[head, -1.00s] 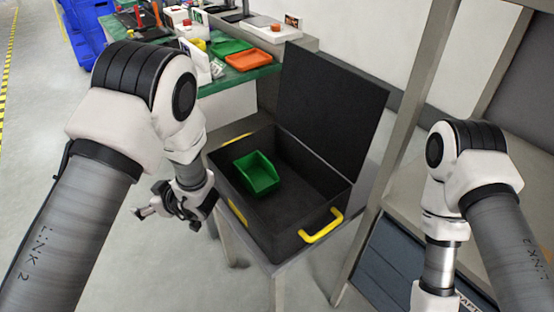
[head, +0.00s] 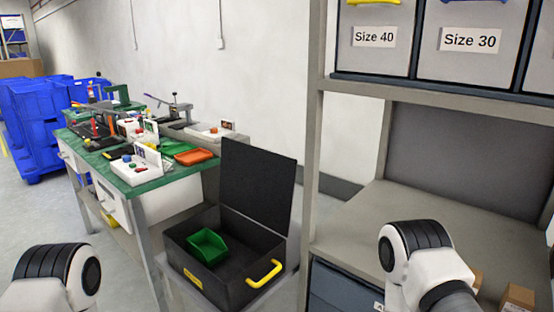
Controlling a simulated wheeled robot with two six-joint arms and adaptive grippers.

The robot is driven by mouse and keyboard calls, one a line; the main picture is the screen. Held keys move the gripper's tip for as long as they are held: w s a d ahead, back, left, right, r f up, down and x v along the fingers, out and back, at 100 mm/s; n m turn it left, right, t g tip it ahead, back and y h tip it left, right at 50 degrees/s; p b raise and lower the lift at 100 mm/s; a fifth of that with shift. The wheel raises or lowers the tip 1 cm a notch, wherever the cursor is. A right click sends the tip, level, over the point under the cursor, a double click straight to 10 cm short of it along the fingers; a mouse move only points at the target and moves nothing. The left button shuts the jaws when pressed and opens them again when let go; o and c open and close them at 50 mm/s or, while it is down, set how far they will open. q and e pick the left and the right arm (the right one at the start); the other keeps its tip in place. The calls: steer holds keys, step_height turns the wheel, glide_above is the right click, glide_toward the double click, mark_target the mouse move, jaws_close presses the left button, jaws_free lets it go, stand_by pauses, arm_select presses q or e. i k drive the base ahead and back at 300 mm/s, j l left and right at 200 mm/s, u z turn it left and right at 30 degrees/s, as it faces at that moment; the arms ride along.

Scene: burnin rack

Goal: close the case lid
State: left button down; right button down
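The black case (head: 222,280) stands on a small grey stand in the lower middle of the head view. Its lid (head: 258,185) is up, standing nearly upright at the back. A green bin (head: 207,246) sits inside the case, toward its left side. A yellow handle (head: 265,274) is on the case's right front. My left and right grippers are both out of view; only upper parts of my arms show at the lower left and lower right.
A green-topped workbench (head: 140,178) with tools and an orange tray (head: 194,157) stands behind and left of the case. A grey shelf rack (head: 312,170) rises close on the right. Blue crates (head: 40,125) are stacked at the far left.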

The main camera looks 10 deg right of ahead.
mark_target(257, 182)
steer(key=i+j+z, duration=0.1)
steer(key=z, duration=0.3)
steer(key=i+j+z, duration=0.1)
steer(key=j+z, duration=0.55)
steer(key=z, duration=0.2)
steer(key=j+z, duration=0.3)
steer(key=z, duration=0.15)
